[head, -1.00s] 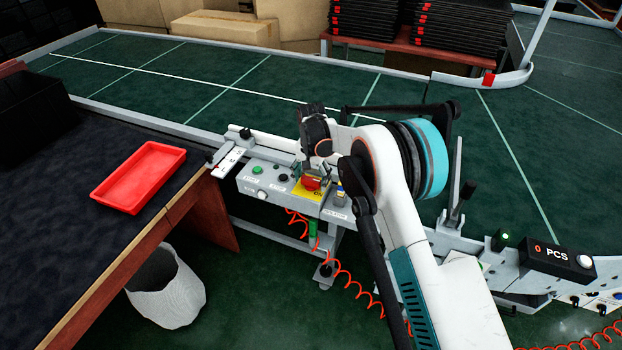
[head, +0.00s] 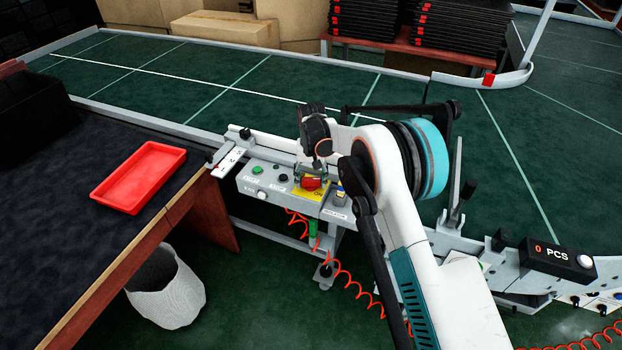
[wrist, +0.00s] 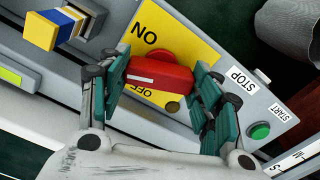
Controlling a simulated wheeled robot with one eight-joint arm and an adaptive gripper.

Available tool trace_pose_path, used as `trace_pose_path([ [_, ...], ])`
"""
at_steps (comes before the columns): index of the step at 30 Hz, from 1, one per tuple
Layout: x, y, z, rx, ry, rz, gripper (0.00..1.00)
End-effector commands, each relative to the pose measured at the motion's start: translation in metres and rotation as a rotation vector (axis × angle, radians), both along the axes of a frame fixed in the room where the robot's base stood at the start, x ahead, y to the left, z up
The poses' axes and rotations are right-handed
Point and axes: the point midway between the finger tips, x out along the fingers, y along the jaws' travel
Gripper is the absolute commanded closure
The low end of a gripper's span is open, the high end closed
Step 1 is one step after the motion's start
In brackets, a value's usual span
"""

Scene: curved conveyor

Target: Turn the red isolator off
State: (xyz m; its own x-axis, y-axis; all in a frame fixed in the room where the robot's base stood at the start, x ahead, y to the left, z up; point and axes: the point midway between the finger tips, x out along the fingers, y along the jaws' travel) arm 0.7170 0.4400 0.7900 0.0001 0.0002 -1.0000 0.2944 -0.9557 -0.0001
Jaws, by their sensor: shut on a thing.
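The red isolator (wrist: 160,76) is a red rotary handle on a yellow plate (wrist: 180,32) marked ON and OFF. In the wrist view its bar lies roughly crosswise between the two words, with a white mark at its left part. My gripper (wrist: 162,88) has one teal-padded finger at each end of the bar and is shut on it. In the head view the red isolator (head: 312,183) sits on the front of a grey control box (head: 262,187), with my gripper (head: 312,170) right above it, partly hidden by my wrist.
A green button (wrist: 258,131) and STOP and START labels lie right of the plate in the wrist view. A yellow and blue block (wrist: 55,28) stands out at upper left. In the head view a red tray (head: 138,176) lies on the dark table at left.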

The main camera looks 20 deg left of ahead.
Motion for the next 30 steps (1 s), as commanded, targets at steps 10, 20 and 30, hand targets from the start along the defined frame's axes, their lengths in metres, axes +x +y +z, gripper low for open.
trace_pose_path([
  [10, -0.0002, -0.0001, -0.0005, 0.0, 0.0, 0.331, 0.66],
  [20, -0.0002, -0.0001, -0.0005, 0.0, 0.001, 0.644, 0.66],
  [30, -0.0002, -0.0002, -0.0005, 0.0, 0.001, 0.945, 0.66],
])
